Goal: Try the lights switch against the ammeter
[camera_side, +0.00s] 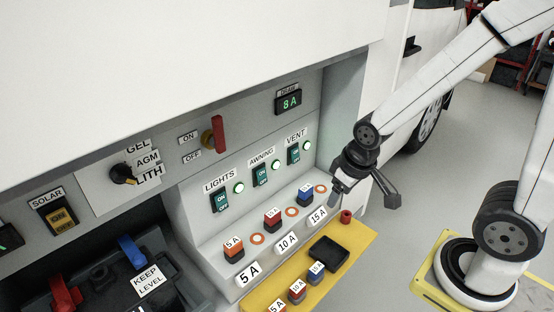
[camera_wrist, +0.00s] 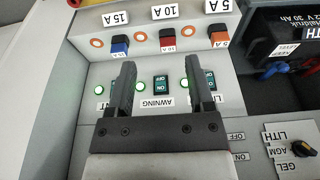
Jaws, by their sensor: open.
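The lights switch (camera_side: 220,201) is a green rocker under a LIGHTS label, left-most of three, with a lit green lamp (camera_side: 239,187) beside it. In the wrist view the lights switch (camera_wrist: 210,79) is partly hidden by the right finger. The ammeter (camera_side: 289,102), labelled DRAW, reads 8 A in green digits. My gripper (camera_side: 338,190) is to the right of the switch panel, above the fuse ledge. In the wrist view my gripper (camera_wrist: 159,65) is open and empty, its fingers either side of the awning switch (camera_wrist: 161,83) in the picture.
The vent switch (camera_side: 293,153) also has a lit lamp. Below the switches, orange, red and blue fuses (camera_side: 272,217) stand on the ledge. A yellow shelf (camera_side: 346,260) with a black tray (camera_side: 329,253) and spare fuses juts forward. A red-handled ON/OFF switch (camera_side: 219,135) protrudes above.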

